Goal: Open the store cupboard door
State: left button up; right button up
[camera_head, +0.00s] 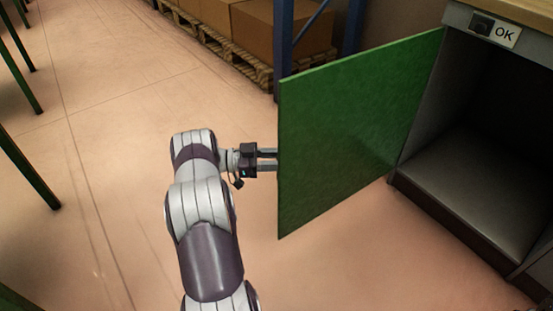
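The store cupboard (470,190) stands at the right, with a dark, empty-looking inside. Its green door (350,135) stands wide open, swung out to the left from the far side of the opening. My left gripper (268,160) is at the door's free edge, reaching in from the left. Its two fingers run side by side with a gap, and their tips are hidden behind the door. I cannot tell whether they hold anything. No handle shows on the visible face of the door. My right gripper is not in view.
An "OK" label (505,36) is on the cupboard's top front. Behind the door are a blue rack post (284,40) and cardboard boxes (265,30) on wooden pallets (235,60). Green legs (30,170) stand at the left. The floor between is clear.

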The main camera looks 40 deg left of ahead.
pick_arm(q)
jog(key=p+v, duration=0.2)
jog(key=v, duration=1)
jog(key=shift+s+a+p, duration=0.25)
jog(key=shift+a+p, duration=0.05)
jog(key=shift+p, duration=0.1)
